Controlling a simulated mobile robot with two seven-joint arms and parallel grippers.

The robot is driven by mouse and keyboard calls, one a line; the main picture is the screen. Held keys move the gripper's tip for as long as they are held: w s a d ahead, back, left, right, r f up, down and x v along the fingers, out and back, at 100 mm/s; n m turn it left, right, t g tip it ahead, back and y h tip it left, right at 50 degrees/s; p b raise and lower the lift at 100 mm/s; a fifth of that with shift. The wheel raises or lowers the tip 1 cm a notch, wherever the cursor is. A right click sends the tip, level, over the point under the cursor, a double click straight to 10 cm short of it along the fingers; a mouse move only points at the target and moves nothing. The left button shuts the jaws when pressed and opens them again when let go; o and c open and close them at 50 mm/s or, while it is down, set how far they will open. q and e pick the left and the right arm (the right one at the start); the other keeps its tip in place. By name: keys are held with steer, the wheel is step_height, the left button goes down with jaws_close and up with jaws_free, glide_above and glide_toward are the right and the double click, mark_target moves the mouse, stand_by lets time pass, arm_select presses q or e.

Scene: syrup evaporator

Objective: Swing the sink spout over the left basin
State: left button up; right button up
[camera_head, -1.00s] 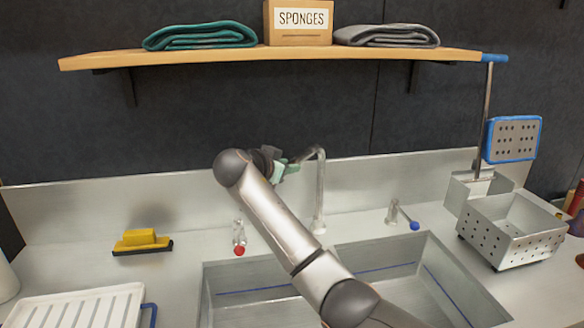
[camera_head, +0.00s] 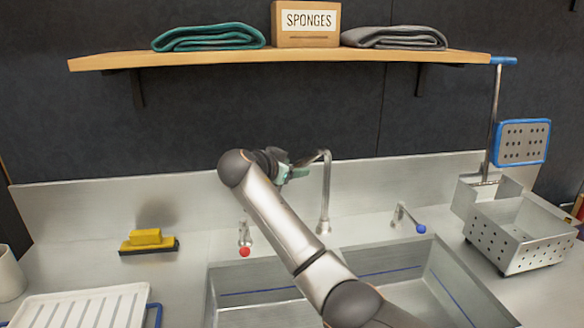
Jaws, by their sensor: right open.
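The sink spout (camera_head: 326,190) is a thin steel pipe that stands upright behind the sink. Its bent top turns toward the left and the viewer, toward my right gripper. My right gripper (camera_head: 299,170), dark with pale green fingers, is open just left of the spout's bent top. I cannot tell whether its fingers touch the pipe or surround its end. The steel sink (camera_head: 215,300) lies below, and my right arm crosses in front of its middle. A divider between basins cannot be made out. My left gripper is not in view.
A red-tipped tap (camera_head: 244,250) and a blue-tipped tap (camera_head: 420,228) flank the spout. A yellow brush (camera_head: 146,238) and a white drying rack (camera_head: 85,308) are at left. A perforated steel basket (camera_head: 515,240) stands at right. A wooden shelf (camera_head: 220,57) runs above.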

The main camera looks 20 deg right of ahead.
steer(key=b+v, duration=0.3)
steer(key=v, duration=0.9)
steer(key=shift+s+r, duration=0.15)
steer(key=shift+r, duration=0.05)
steer(key=shift+a, duration=0.15)
steer(key=shift+f, duration=0.1)
